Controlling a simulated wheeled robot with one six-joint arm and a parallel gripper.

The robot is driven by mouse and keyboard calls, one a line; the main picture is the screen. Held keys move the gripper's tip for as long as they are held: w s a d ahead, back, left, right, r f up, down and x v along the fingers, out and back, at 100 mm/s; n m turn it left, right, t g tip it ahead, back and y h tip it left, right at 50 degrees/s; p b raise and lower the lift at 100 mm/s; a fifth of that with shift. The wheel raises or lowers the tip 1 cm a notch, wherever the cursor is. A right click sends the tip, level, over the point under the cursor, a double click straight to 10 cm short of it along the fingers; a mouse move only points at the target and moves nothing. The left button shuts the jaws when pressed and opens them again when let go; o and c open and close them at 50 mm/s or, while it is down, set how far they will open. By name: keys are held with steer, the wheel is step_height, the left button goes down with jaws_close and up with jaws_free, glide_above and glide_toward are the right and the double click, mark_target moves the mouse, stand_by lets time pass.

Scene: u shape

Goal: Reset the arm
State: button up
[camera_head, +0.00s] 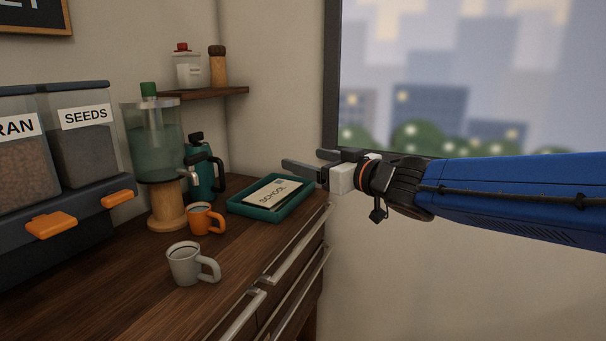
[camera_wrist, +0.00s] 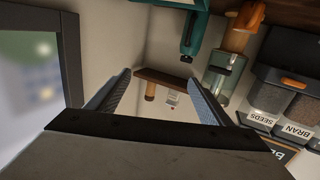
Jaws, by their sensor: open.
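My gripper (camera_head: 303,164) is open and empty in the head view. It points left from the end of my blue arm, above and beside the right end of the counter. Nothing is between its fingers. In the wrist view the two fingers of my gripper (camera_wrist: 158,95) stand wide apart, with the wall and the small shelf seen between and beyond them.
The wooden counter (camera_head: 130,299) holds a grey mug (camera_head: 184,264), an orange mug (camera_head: 200,220), a glass dispenser (camera_head: 152,150), a teal kettle (camera_head: 202,178), a teal tray (camera_head: 240,208) and dispensers labelled SEEDS (camera_head: 80,150). A shelf (camera_head: 215,94) and window frame (camera_head: 331,75) are behind.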

steer(key=s+d+f+m+h, duration=0.2)
steer(key=d+f+h, duration=0.15)
steer(key=d, duration=0.45)
steer(key=s+d+f+m+h, duration=0.1)
steer(key=d+f+m+h, duration=0.25)
steer(key=d, duration=0.35)
steer(key=s+d+f+m+h, duration=0.2)
steer(key=d+f+h, duration=0.15)
steer(key=d, duration=0.45)
steer(key=s+d+f+m+g+h, duration=0.1)
steer(key=s+d+f+g, duration=0.2)
steer(key=s+f, duration=0.5)
steer(key=s+d+f+g, duration=0.3)
steer(key=s+f, duration=0.6)
steer(key=s, duration=0.6)
steer(key=shift+d+m+g+h, duration=0.35)
steer(key=shift+g, duration=0.55)
steer(key=shift+r, duration=0.1)
steer(key=shift+c, duration=0.5)
